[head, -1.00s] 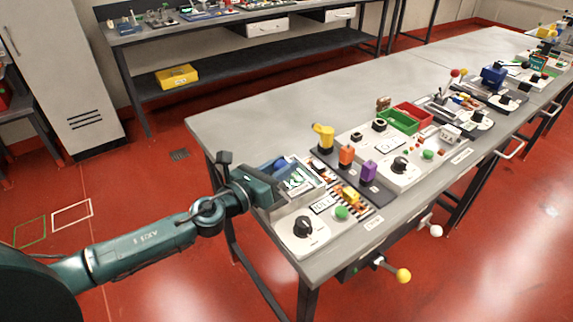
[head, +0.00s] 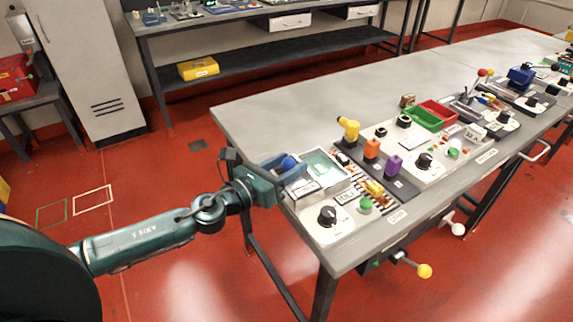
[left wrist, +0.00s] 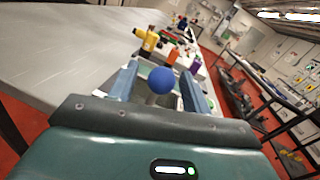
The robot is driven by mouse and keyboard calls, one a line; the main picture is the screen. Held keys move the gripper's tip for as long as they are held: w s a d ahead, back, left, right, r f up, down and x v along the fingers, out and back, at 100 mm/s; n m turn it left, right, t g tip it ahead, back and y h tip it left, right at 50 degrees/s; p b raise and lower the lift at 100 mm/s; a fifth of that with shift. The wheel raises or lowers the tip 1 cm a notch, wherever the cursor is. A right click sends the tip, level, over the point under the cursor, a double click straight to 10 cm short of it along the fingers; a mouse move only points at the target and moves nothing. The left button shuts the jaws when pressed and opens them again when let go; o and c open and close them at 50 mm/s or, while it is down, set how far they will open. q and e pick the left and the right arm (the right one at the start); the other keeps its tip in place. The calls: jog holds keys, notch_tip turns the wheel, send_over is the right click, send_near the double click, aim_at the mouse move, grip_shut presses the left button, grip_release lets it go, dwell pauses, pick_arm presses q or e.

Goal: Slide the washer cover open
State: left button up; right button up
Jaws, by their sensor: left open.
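The washer (head: 333,182) is a light box with a pale green, window-like top at the near left end of the bench. A blue ball knob (head: 289,162) stands at its left side. My left gripper (head: 289,174) is at that left side, with its fingers open. In the left wrist view the blue knob (left wrist: 162,80) on its pale stem shows between the two blue-grey fingers, with gaps beside it. I cannot tell how far the cover is slid, as the gripper hides part of the washer. My right gripper is not in view.
A black dial (head: 328,215) and a green button (head: 365,204) sit in front of the washer. A yellow part (head: 349,128), an orange block (head: 371,148) and a purple block (head: 394,165) stand to the right. The bench top (head: 265,118) behind is bare.

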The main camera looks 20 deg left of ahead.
pick_arm(q)
jog(key=shift+s, duration=0.1)
jog(key=shift+s+a+f, duration=0.1)
jog(key=shift+s+a, duration=0.1)
jog(key=shift+s, duration=0.1)
jog(key=b+v, duration=0.6)
jog(key=v, duration=0.6)
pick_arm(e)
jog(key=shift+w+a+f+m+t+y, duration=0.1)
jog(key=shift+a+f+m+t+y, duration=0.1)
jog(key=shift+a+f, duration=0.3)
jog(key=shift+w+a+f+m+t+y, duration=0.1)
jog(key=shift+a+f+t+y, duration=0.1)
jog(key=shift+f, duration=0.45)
pick_arm(q)
jog(key=shift+s, duration=0.1)
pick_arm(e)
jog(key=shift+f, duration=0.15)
